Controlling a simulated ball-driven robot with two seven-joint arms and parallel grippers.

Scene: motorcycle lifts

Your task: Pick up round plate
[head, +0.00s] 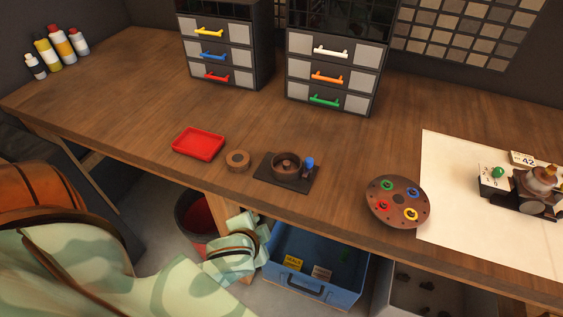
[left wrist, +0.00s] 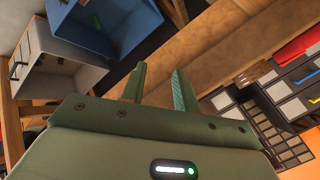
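The round plate (head: 397,213) is a brown disc lying near the front edge of the wooden bench, right of centre in the head view. Blue, green, red and yellow rings sit on it around a dark middle. My left gripper (head: 256,238) is low in front of the bench edge, left of the plate and apart from it. In the left wrist view its two fingers (left wrist: 160,85) stand apart with nothing between them, so it is open and empty. The plate cannot be made out in that view. My right gripper is not in view.
A red tray (head: 199,143), a wooden ring (head: 237,161) and a dark fixture (head: 268,170) line the front edge. A white sheet (head: 450,165) lies right of the plate. Drawer units (head: 333,72) stand behind. A blue bin (head: 312,290) is below. The middle bench is clear.

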